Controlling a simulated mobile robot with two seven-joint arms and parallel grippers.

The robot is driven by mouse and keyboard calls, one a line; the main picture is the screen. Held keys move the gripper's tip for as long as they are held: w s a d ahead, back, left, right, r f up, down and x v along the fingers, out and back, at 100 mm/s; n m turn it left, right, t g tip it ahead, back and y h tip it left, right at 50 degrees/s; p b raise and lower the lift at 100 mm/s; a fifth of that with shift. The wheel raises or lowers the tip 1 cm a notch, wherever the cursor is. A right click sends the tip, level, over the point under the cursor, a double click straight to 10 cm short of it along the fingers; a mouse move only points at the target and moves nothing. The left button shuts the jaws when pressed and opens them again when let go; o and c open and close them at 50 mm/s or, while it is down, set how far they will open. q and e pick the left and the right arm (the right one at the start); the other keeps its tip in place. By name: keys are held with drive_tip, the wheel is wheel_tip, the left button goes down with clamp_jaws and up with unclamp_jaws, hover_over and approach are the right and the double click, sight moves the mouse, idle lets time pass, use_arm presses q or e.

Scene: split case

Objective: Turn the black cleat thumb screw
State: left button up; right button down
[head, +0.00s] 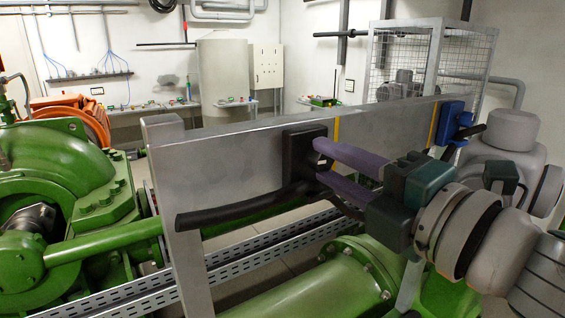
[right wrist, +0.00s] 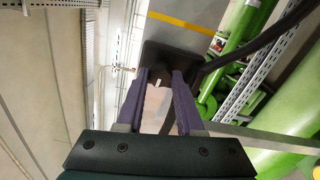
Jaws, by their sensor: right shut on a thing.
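The black cleat (head: 303,148) is a dark block on the face of the upright grey panel (head: 240,165), with a thick black cable (head: 235,212) running at it. My right gripper (head: 318,160) reaches in from the right, its purple fingers pointing at the cleat. In the right wrist view the fingertips (right wrist: 159,76) close on a small dark part at the front of the black cleat (right wrist: 186,62). This part appears to be the thumb screw, mostly hidden between the fingers, so its turn angle cannot be told. My left gripper is not in view.
A blue cleat (head: 453,120) sits farther right on the panel, with yellow stripes (head: 337,128) between. Green machinery (head: 65,175) stands left, and a green casing (head: 320,285) lies below. A perforated tray (head: 250,258) runs under the panel. A mesh cage (head: 402,52) stands behind.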

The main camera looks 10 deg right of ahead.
drive_tip(key=n, duration=0.4)
drive_tip(key=shift+n, duration=1.8)
drive_tip(key=c, duration=0.5)
unclamp_jaws()
drive_tip(key=shift+c, duration=0.2)
